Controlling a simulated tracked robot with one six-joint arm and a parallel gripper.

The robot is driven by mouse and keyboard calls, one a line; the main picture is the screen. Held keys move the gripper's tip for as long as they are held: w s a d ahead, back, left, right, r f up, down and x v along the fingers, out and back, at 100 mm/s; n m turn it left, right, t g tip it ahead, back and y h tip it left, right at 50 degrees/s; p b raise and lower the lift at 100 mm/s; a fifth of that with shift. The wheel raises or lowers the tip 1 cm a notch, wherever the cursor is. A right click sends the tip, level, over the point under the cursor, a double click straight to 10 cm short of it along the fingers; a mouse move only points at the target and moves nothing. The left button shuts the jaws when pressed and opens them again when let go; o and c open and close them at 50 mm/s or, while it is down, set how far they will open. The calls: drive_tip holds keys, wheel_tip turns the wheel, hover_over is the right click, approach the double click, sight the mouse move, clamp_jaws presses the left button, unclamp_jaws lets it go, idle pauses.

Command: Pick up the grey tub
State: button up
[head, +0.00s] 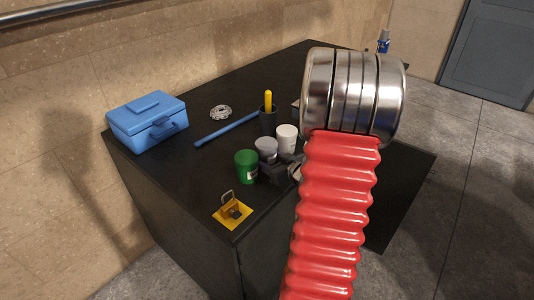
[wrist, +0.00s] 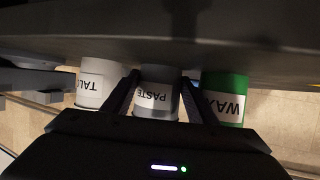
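The grey tub (head: 266,145) stands on the black worktop between a green tub (head: 246,165) and a white tub (head: 287,134). In the wrist view the grey tub (wrist: 158,96) is labelled PASTE. The white tub (wrist: 96,84) labelled TALC is on its left and the green tub (wrist: 226,97) labelled WAX on its right. My gripper (wrist: 159,78) is open, with one finger on each side of the grey tub, in the gaps to its neighbours. I cannot tell whether the fingers touch it. In the head view my dark gripper (head: 278,170) is low in front of it.
The black worktop (head: 190,178) also holds a blue toolbox (head: 147,122), a blue bar (head: 226,130), a metal ring (head: 220,113), a black cup (head: 267,121) with a yellow handle, and a yellow plate (head: 233,214) near the front corner. The worktop's right part is partly hidden.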

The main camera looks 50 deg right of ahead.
drive_tip(key=c, duration=0.5)
drive_tip(key=shift+r, duration=0.15)
drive_tip(key=shift+c, duration=0.2)
